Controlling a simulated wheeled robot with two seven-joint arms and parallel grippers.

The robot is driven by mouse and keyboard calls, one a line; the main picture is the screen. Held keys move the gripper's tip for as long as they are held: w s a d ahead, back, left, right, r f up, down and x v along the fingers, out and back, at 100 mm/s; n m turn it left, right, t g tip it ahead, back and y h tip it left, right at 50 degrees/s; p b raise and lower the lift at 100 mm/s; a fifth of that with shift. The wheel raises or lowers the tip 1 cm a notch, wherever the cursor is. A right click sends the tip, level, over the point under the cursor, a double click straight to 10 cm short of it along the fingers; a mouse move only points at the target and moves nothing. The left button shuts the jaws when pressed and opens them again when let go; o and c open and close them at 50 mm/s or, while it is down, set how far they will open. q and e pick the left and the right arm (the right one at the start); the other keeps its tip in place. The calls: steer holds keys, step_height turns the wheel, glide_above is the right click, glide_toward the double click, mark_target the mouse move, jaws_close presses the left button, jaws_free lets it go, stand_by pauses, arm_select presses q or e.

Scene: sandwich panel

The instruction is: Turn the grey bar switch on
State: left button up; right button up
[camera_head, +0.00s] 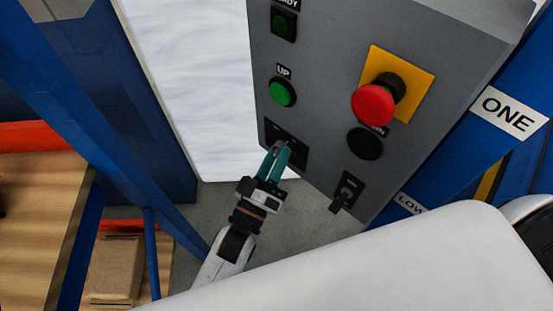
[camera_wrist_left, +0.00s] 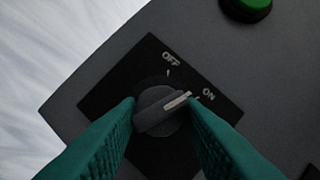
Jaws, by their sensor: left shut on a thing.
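The grey bar switch (camera_wrist_left: 158,112) sits on a black square plate with OFF and ON labels in the left wrist view. The white line on its bar points toward ON. In the head view its black plate (camera_head: 299,154) is at the lower left of the grey control panel, and the knob is mostly hidden by the fingers. My left gripper (camera_head: 277,151) has its teal fingers shut on the bar, one finger on each side, as the left wrist view shows. My right gripper is not in view.
The panel (camera_head: 325,95) also carries a red mushroom button (camera_head: 373,104) on a yellow plate, a green UP button (camera_head: 281,92), a black button (camera_head: 365,143) and a key switch (camera_head: 346,193). Blue posts (camera_head: 105,110) stand left, with a cardboard box (camera_head: 117,268) below.

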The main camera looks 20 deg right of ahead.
arm_select(q)
steer(key=shift+w+f+m+g+h+b, duration=0.1)
steer(key=shift+m+g+h+b, duration=0.2)
steer(key=shift+m+h, duration=0.8)
steer(key=shift+m+y, duration=0.3)
steer(key=shift+m, duration=0.4)
steer(key=o, duration=1)
steer(key=shift+c, duration=0.2)
steer(key=shift+a, duration=0.1)
steer(key=b+v, duration=0.2)
steer(key=v, duration=1)
steer(key=shift+b, duration=0.3)
